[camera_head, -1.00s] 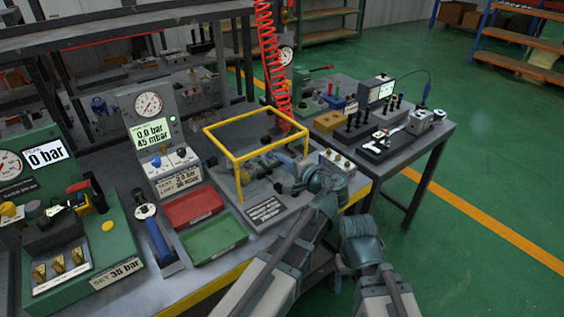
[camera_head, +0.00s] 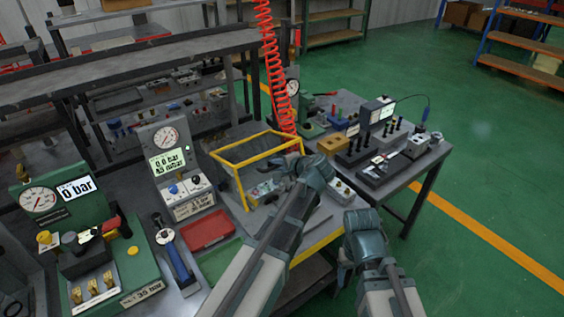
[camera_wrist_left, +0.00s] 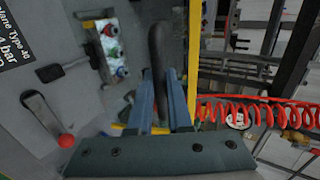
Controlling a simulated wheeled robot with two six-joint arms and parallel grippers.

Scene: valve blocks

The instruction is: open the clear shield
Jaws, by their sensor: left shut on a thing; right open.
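The clear shield has a yellow frame (camera_head: 238,169) and stands over a grey fixture plate on the bench, right of the gauge panel. Its panes are barely visible. My left gripper (camera_head: 292,166) is at the frame's right front side and partly hides it. In the left wrist view, my left gripper's blue fingers (camera_wrist_left: 160,105) are around a dark handle (camera_wrist_left: 157,45), beside a yellow frame bar (camera_wrist_left: 195,60). My right gripper (camera_head: 346,268) hangs low in front of the bench edge, away from the shield; its fingertips are hard to make out.
A gauge panel (camera_head: 168,150), a red tray (camera_head: 207,230) and a green tray stand left of the shield. A coiled red hose (camera_head: 277,80) hangs just behind it. A second bench with tools (camera_head: 380,150) is to the right. Green floor lies open at far right.

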